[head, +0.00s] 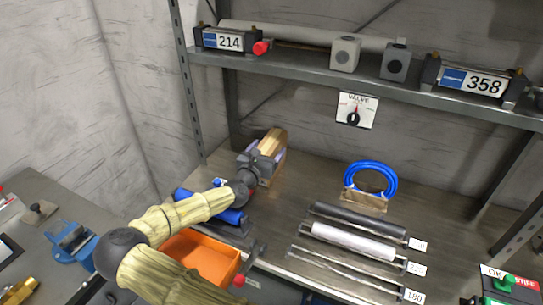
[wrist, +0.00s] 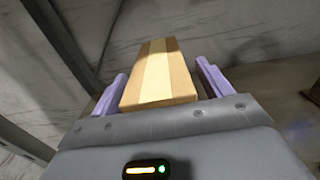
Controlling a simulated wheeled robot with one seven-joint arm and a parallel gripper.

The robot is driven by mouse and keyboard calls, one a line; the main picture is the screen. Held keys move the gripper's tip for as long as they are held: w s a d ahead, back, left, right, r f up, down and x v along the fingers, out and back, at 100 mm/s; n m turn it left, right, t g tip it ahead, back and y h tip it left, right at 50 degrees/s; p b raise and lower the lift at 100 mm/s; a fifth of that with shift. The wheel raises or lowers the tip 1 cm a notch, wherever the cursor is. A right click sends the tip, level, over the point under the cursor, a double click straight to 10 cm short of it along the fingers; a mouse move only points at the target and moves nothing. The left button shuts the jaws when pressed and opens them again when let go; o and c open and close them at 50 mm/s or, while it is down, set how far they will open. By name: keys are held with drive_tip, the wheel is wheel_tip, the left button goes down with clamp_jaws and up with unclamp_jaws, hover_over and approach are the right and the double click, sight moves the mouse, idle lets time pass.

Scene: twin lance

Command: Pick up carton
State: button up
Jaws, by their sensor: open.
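The carton (head: 273,141) is a tan box with a paler stripe along its middle. It stands at the back left of the workbench, partly hidden by my gripper in the head view. My gripper (head: 260,160) is right in front of it. In the wrist view the carton (wrist: 158,72) lies between the two purple fingers of my gripper (wrist: 160,82). The fingers are open, one on each side, with a gap visible on the right; contact on the left is hard to tell.
A shelf (head: 300,69) with numbered units runs above the bench. A blue ring (head: 371,180) stands right of the carton, behind trays of rods (head: 350,243). An orange bin (head: 200,256) lies below my arm. Bare bench separates the carton from the ring.

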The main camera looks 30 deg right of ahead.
drive_tip(key=shift+w+d, duration=0.35)
drive_tip(key=shift+d, duration=0.05)
drive_tip(key=shift+c, duration=0.5)
drive_tip(key=c, duration=1.6)
drive_tip(key=shift+o, duration=0.2)
drive_tip(key=shift+r, duration=0.2)
wheel_tip(320, 180, up, 18)
drive_tip(key=shift+f, duration=0.15)
